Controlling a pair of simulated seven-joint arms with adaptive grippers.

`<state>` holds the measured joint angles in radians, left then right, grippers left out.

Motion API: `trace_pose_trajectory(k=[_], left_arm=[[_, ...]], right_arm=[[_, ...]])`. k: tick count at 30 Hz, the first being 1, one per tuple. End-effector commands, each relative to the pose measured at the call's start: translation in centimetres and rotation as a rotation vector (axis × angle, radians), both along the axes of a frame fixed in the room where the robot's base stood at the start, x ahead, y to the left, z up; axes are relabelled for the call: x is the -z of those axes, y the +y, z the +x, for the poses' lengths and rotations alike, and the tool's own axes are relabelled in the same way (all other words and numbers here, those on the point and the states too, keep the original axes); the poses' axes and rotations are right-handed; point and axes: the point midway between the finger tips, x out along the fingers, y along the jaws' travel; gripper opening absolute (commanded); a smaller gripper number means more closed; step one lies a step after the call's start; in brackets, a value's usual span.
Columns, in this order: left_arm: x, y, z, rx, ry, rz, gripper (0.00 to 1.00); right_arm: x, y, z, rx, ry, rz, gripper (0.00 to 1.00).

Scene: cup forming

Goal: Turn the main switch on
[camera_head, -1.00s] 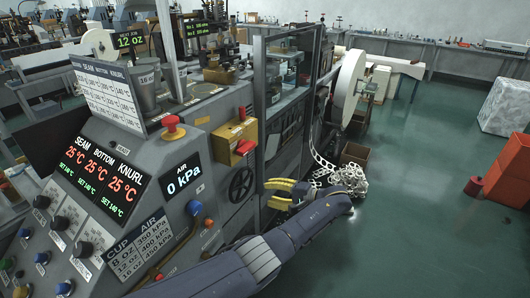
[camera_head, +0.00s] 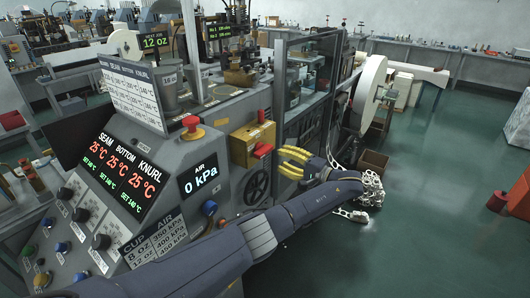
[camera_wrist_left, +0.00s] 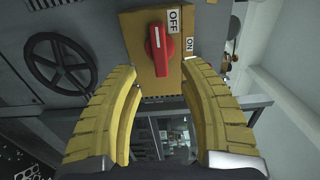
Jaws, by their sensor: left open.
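The main switch is a yellow box (camera_head: 240,148) on the machine's side with a red rotary handle (camera_head: 262,148). In the left wrist view the red handle (camera_wrist_left: 157,48) stands upright in the picture, its upper end near the OFF label (camera_wrist_left: 173,20); the ON label (camera_wrist_left: 190,43) is to its right. My left gripper (camera_head: 281,160) is open and empty, just right of the box in the head view. In the left wrist view its yellow fingers spread either side of the handle's lower end, with no clear contact. My right gripper is out of view.
A black handwheel (camera_head: 257,184) is below the switch box. A red mushroom button (camera_head: 192,127) and the control panel's knobs are to the left. A glazed frame (camera_head: 305,85) and a white reel (camera_head: 369,93) stand behind the gripper.

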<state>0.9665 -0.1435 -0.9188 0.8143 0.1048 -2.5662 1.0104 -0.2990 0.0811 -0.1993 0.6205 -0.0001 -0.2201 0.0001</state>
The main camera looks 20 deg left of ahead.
Motion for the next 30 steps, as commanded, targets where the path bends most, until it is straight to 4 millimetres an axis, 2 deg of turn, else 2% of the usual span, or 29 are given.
trace_pose_trajectory(k=[3, 12, 19, 30], left_arm=[[-0.1, 2.2, 0.8, -0.002, -0.002, 0.002, 0.42], [-0.1, 6.0, 2.2, -0.001, -0.001, 0.002, 0.42], [0.0, 7.4, 2.7, -0.001, 0.0, 0.0, 0.42], [0.0, 7.7, 2.8, 0.0, 0.0, 0.0, 0.42]], right_arm=[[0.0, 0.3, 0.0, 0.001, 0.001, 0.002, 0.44], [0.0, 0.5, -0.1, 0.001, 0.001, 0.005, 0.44], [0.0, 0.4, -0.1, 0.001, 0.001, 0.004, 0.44], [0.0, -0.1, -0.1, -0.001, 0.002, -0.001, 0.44]])
